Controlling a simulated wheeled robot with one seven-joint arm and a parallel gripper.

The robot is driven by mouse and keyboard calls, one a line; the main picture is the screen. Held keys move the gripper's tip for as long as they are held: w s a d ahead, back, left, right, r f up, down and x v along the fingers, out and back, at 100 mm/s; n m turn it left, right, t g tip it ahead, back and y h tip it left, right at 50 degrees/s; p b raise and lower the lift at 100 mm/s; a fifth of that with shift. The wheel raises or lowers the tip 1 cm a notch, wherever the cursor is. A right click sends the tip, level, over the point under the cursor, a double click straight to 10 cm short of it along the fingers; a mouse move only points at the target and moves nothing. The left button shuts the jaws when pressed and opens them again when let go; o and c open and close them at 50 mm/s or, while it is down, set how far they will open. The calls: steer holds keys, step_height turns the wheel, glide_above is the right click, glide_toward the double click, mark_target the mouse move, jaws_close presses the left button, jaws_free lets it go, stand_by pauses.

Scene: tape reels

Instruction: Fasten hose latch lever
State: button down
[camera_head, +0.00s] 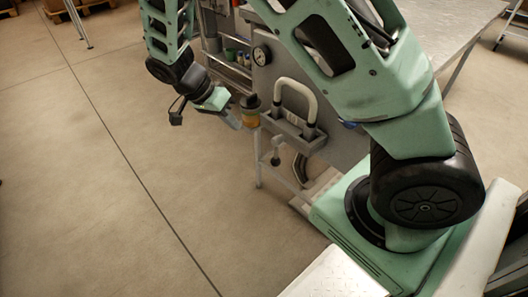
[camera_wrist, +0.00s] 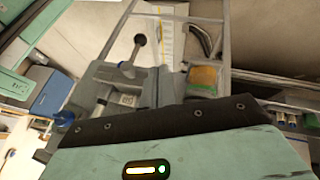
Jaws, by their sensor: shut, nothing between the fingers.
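A small lever with a round dark knob (camera_head: 276,158) hangs below a grey bracket (camera_head: 287,131) on the side of the workbench. In the wrist view the lever (camera_wrist: 139,40) stands out beyond the grey bracket's edge. A pale U-shaped hose (camera_head: 296,84) rises from the bracket. I cannot tell which part is the hose's latch. The fingertips are hidden in the wrist view.
The orange jar also shows in the wrist view (camera_wrist: 203,76). A round gauge (camera_head: 261,55) sits on the bench panel above the hose. Shelves with small containers (camera_head: 236,58) are behind my gripper. The concrete floor (camera_head: 90,190) at left is clear.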

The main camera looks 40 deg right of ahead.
mark_target(276, 154)
steer(key=shift+f, duration=0.1)
steer(key=s+b+x, duration=0.2)
steer(key=b+x, duration=0.3)
steer(key=x, duration=0.8)
steer(key=shift+s+r, duration=0.25)
steer(key=shift+r, duration=0.2)
